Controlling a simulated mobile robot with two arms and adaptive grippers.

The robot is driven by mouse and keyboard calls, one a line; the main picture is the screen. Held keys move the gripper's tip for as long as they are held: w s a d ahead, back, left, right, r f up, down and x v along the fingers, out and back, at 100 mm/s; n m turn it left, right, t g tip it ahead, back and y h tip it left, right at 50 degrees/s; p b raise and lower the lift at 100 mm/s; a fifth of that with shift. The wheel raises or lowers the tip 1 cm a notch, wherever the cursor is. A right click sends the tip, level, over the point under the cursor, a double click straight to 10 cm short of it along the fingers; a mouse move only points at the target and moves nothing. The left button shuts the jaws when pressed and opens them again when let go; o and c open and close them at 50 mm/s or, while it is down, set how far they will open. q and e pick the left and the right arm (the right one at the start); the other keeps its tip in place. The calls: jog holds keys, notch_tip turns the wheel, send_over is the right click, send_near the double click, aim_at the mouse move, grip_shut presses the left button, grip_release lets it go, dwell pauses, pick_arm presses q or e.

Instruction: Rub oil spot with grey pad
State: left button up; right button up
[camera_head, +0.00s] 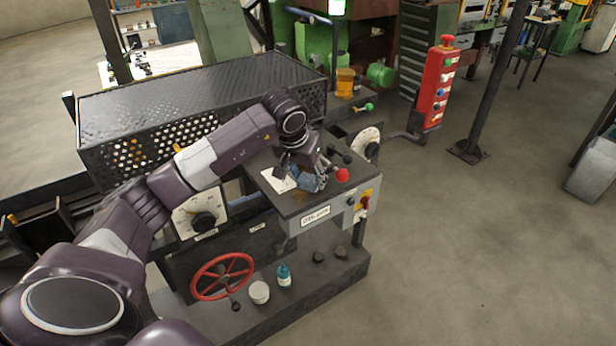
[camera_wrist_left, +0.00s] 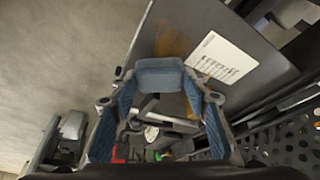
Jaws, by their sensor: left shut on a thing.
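My left gripper (camera_head: 308,180) is over the dark top of a machine control desk. In the left wrist view its two fingers (camera_wrist_left: 160,90) are shut on a blue-grey pad (camera_wrist_left: 160,72). The pad is partly covered by the fingers in the head view. A brown oil spot (camera_wrist_left: 174,42) shows on the desk top just beyond the pad in the left wrist view. In the head view the spot (camera_head: 299,196) lies below the gripper, partly hidden. I cannot tell whether the pad touches the desk. My right gripper is not in view.
A white printed sheet (camera_head: 278,179) lies beside the spot. A red knob (camera_head: 342,175) and levers stand right of the gripper. A perforated cover (camera_head: 200,105) rises behind. A red handwheel (camera_head: 222,277), a white cup (camera_head: 259,292) and a teal bottle (camera_head: 284,275) are below.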

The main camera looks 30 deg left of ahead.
aim_at(301, 195)
pick_arm(q)
jog(key=shift+f+b, duration=0.85)
jog(key=shift+f, duration=0.15)
jog(key=shift+s+a+r+b, duration=0.1)
jog(key=shift+s+a+b, duration=0.25)
jog(key=shift+s, duration=0.6)
jog(key=shift+s+a+b, duration=0.2)
jog(key=shift+s+a, duration=0.2)
jog(key=shift+s, duration=0.5)
jog(key=shift+f+b, duration=0.2)
jog(key=shift+b, duration=0.1)
jog(key=shift+w+d+r, duration=0.1)
jog(key=shift+w+d, duration=0.1)
jog(key=shift+w, duration=0.15)
jog(key=shift+w+d, duration=0.25)
jog(key=shift+w, duration=0.3)
jog(key=shift+w+d, duration=0.2)
jog(key=shift+w, duration=0.3)
jog(key=shift+c, duration=0.3)
jog(key=shift+w+d, duration=0.2)
jog(key=shift+w, duration=0.1)
jog(key=shift+d, duration=0.1)
